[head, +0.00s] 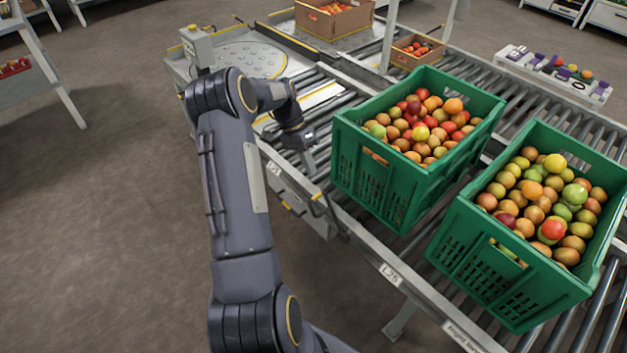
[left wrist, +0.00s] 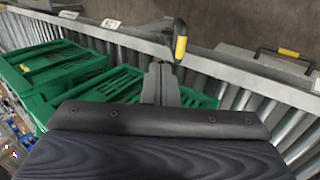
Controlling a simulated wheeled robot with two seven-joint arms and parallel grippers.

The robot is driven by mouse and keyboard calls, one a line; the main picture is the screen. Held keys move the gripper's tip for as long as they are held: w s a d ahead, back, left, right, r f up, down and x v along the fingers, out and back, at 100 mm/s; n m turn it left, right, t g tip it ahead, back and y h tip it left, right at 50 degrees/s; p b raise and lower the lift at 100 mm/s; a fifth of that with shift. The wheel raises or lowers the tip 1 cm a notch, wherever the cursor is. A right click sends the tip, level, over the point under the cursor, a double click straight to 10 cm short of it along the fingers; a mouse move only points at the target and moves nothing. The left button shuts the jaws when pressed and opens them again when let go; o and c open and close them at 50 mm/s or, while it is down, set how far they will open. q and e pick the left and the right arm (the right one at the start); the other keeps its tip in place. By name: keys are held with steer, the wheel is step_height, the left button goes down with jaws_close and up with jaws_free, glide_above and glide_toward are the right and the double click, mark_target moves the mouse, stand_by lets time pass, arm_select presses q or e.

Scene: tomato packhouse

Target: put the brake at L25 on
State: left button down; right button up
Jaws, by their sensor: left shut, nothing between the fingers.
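The L25 label (head: 391,274) is on the near side rail of the roller conveyor. A brake lever with a black and yellow grip (head: 318,197) stands at that rail, left of the label; in the left wrist view its grip (left wrist: 180,42) rises just beyond my fingertips. In the left wrist view my closed fingers (left wrist: 161,82) point toward the lever. I cannot tell whether they touch it. My right gripper is not in view.
Two green crates of tomatoes, one in the middle (head: 365,170) and one at right (head: 470,255), stand on the rollers. A grey box with a yellow handle (head: 290,208) hangs under the rail. A cardboard box (head: 335,22) stands farther back. The floor at left is clear.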

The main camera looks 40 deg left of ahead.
arm_select(q)
steer(key=shift+v, duration=1.85)
steer(key=shift+a+f, duration=0.1)
steer(key=shift+a, duration=0.05)
steer(key=s+d+r+t+y+p, duration=0.2)
steer(key=s+d+r+y+p, duration=0.15)
steer(key=d+r, duration=1.25)
steer(key=s+d+r+n+t+p, duration=0.1)
steer(key=s+d+r+t, duration=0.1)
steer(key=s+d, duration=0.4)
steer(key=s+d+r+n+t+p, duration=0.1)
steer(key=s+d+r+t+p, duration=0.1)
steer(key=s+d, duration=0.4)
steer(key=s, duration=0.5)
steer(key=shift+s+d+n+h, duration=0.25)
steer(key=shift+d+n+h, duration=0.1)
steer(key=shift+d+n, duration=0.05)
